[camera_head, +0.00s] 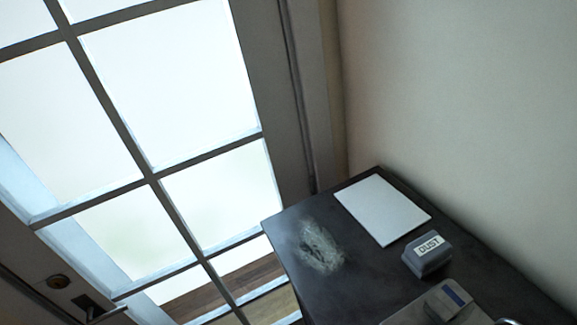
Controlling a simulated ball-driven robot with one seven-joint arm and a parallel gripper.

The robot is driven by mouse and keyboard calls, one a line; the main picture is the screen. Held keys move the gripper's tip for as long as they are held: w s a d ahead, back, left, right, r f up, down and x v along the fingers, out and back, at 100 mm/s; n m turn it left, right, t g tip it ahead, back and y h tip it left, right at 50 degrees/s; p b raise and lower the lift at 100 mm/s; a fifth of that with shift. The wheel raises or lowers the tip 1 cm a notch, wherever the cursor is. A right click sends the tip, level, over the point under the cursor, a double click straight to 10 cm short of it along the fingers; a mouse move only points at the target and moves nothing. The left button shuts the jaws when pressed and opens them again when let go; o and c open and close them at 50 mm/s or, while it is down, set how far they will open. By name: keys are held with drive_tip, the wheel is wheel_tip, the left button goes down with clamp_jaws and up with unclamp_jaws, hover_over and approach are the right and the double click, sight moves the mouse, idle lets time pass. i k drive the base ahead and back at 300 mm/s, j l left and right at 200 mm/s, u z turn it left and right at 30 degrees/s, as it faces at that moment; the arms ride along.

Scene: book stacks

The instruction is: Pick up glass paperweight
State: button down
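I cannot make out a glass paperweight for certain. A pale, shiny curved edge (508,321) is cut off by the bottom edge of the picture at the right, on or near the dark desk. Too little of it shows to tell what it is. The dark desk (365,285) stands in the lower right, against the wall. My gripper is not in view.
On the desk are a whitish smudge (321,248), a white sheet (382,210), a grey block labelled "DUST" (427,254) and a grey object with a blue strip (445,304). A glazed door (150,180) fills the left; a bare wall (460,110) stands right.

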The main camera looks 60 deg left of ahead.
sight(316, 237)
drive_tip(key=k+l+u, duration=0.15)
drive_tip(key=u, duration=0.25)
drive_tip(key=k+l+u, duration=0.15)
drive_tip(key=u, duration=0.2)
drive_tip(key=k+j+u, duration=0.1)
drive_tip(key=u, duration=0.2)
